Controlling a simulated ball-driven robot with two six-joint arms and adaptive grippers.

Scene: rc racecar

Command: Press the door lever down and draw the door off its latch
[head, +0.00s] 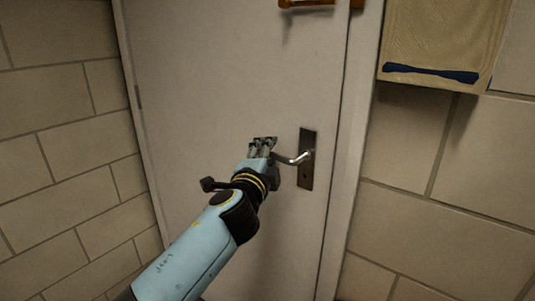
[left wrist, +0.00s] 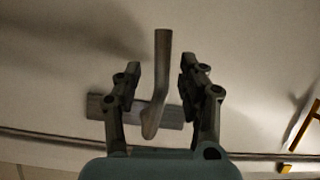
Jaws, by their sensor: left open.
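The pale door (head: 215,75) looks shut in its frame, with a hinge on its left edge. Its metal lever (head: 297,159) sticks out leftward, roughly level, from a dark upright plate (head: 308,175) near the door's right edge. My left gripper (head: 263,143) is open by the lever's free end. In the left wrist view the lever (left wrist: 162,60) shows between the two spread fingers of my left gripper (left wrist: 160,64), with gaps on both sides, and the plate (left wrist: 172,113) lies behind. I cannot tell how deep the lever sits between them. My right gripper is not in view.
An orange-brown fitting (head: 305,4) is on the door's top part, cut by the picture edge. A beige hanging piece with a dark blue strip (head: 430,74) is on the right wall. Block walls flank the door (head: 65,120). The door face left of the lever is clear.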

